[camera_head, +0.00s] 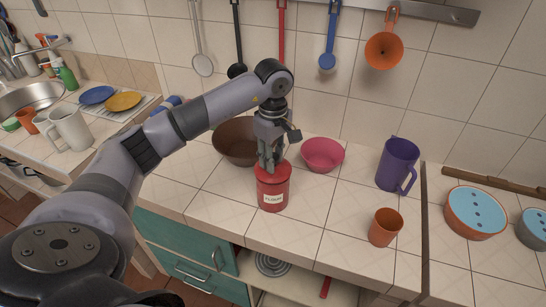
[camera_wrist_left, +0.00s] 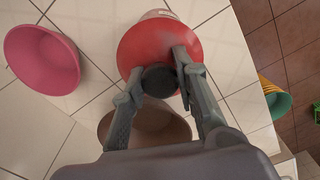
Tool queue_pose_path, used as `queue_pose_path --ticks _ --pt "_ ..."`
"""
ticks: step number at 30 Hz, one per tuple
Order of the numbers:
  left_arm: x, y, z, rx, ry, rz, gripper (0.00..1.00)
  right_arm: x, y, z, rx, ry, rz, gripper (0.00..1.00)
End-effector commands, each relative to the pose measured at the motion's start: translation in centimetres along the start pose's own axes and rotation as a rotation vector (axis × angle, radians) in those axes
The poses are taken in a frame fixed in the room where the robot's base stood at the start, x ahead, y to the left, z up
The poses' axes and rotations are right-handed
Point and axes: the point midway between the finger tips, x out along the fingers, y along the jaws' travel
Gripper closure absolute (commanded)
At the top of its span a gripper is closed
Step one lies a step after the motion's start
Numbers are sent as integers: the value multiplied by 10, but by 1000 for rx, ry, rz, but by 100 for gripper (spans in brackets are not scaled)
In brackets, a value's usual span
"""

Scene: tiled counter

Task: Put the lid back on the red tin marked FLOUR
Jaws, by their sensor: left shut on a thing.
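The red tin (camera_head: 273,194) stands upright on the tiled counter, its white label reading FLOUR. Its red lid (camera_head: 284,172) is at the tin's mouth, roughly level; I cannot tell whether it is fully seated or a small gap is left. My left gripper (camera_head: 270,167) points down from above and is shut on the lid. In the left wrist view, the fingers (camera_wrist_left: 159,72) are at the dark knob in the middle of the red lid (camera_wrist_left: 150,45), which hides most of the tin. My right gripper is not in view.
A brown bowl (camera_head: 232,146) and a pink bowl (camera_head: 322,153) stand behind the tin. A purple pitcher (camera_head: 396,165) and an orange cup (camera_head: 384,228) are to the right. Utensils hang on the wall above. The counter's front edge is close to the tin.

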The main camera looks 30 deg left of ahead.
Motion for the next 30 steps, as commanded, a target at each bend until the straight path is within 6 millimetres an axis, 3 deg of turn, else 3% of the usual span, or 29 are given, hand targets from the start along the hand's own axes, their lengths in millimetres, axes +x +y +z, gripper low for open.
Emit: queue_pose_path --ticks 13,14,24,30 --pt "0 0 0 0 0 1 100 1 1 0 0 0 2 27" --pt "0 0 0 0 0 1 71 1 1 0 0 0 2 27" --pt "0 0 0 -1 0 0 49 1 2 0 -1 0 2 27" --pt "0 0 0 -1 0 0 49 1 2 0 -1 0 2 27"
